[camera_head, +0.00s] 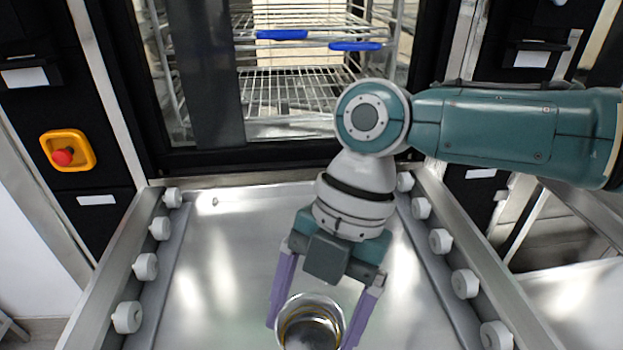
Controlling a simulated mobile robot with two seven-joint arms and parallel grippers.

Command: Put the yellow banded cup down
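A metal cup (311,326) with a yellow band inside its rim shows at the bottom of the head view, its lower part cut off by the picture edge. My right gripper (318,318) comes down from the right arm, with its two purple fingers on either side of the cup. The left finger appears to touch the cup's rim and the right finger is close against its other side. The cup is over the steel tray surface (235,235); I cannot tell whether it rests on it. My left gripper is not in view.
White rollers (146,267) line the left rail and more rollers (465,284) line the right rail. A washer with wire racks (290,90) stands behind the tray. A red button on a yellow plate (68,150) is at left. The tray's left half is clear.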

